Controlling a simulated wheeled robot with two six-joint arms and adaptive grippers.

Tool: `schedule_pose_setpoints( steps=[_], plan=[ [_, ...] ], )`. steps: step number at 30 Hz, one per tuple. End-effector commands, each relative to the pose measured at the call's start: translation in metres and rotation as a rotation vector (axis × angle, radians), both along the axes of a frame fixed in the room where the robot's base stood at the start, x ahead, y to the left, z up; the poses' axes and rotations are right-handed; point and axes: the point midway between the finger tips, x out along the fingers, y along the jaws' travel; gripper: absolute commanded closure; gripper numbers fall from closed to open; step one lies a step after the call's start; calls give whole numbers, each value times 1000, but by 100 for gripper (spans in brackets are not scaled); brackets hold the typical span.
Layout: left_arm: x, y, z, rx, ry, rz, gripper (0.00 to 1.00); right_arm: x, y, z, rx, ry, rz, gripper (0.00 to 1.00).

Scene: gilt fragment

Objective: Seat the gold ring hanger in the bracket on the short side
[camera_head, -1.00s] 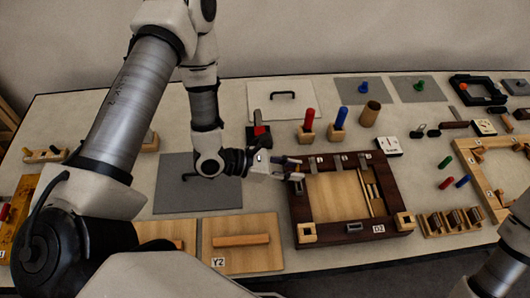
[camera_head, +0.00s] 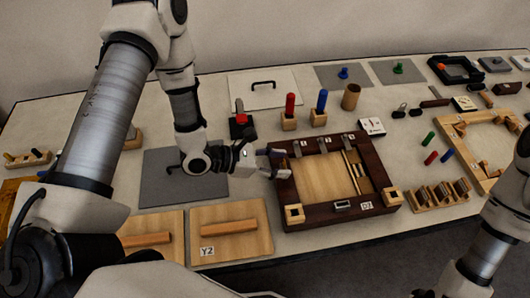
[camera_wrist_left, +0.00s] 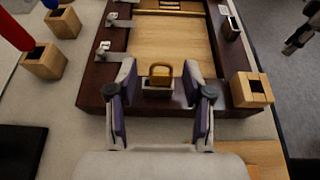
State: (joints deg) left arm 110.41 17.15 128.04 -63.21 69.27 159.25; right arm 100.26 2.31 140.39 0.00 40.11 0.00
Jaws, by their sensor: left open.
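The gold ring hanger (camera_wrist_left: 161,72) stands upright at the bracket (camera_wrist_left: 157,89) on the short side of the dark wooden frame, seen in the left wrist view. Its lower end is inside or just behind the bracket; I cannot tell how deep. My left gripper (camera_wrist_left: 160,92) is open, one finger on each side of the ring and bracket, with gaps on both sides. In the head view my left gripper (camera_head: 279,163) is at the left side of the frame (camera_head: 340,213), and the ring is too small to make out there. My right gripper is out of view.
A second bracket (camera_head: 343,205) sits on the frame's front side. Wooden corner blocks (camera_head: 295,213) stand on the frame. Red and blue pegs in wooden holders (camera_head: 289,123) stand behind it. Panel Y2 (camera_head: 232,250) lies at its left front.

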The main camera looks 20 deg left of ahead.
Motion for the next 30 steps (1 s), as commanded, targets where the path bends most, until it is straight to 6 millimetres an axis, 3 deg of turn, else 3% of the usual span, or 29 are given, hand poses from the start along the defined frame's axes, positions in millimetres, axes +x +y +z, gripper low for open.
schedule_pose_setpoints(
  steps=[8,18,30],
  plan=[
    [-22,35,17,-7,-2,9,49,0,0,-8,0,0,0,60],
    [-50,75,42,-6,-4,7,49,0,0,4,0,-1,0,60],
    [-60,88,44,0,-1,0,49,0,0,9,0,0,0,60]
  ],
)
